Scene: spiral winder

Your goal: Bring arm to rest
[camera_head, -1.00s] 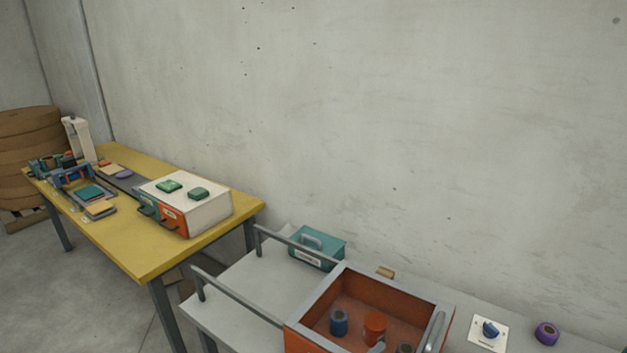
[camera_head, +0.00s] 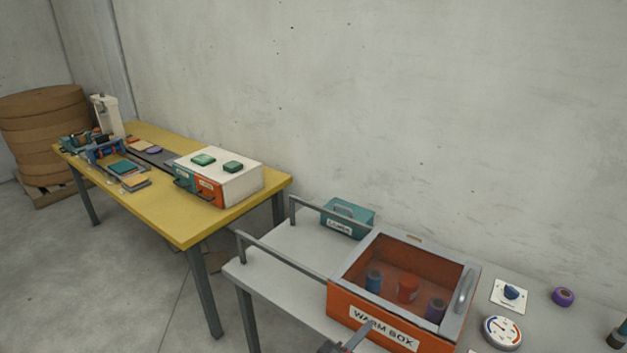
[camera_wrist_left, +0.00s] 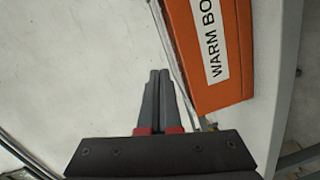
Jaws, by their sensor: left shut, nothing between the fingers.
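The orange warm box (camera_head: 375,322) stands on the grey table, with a grey-framed see-through lid (camera_head: 385,248) lying over it and a curved handle at the lid's right. Blue, orange and purple spools show inside. My left gripper (camera_head: 357,337) is at the bottom edge of the head view, in front of the box's labelled face. In the left wrist view my left gripper (camera_wrist_left: 160,76) has its fingers together and empty, beside the orange box wall (camera_wrist_left: 212,50). My right gripper is not in view.
Two grey rails (camera_head: 280,256) run along the left part of the grey table. A dial (camera_head: 502,332), a blue knob (camera_head: 511,292) and a purple roll (camera_head: 563,297) are at the right. A yellow table (camera_head: 200,226) stands farther left.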

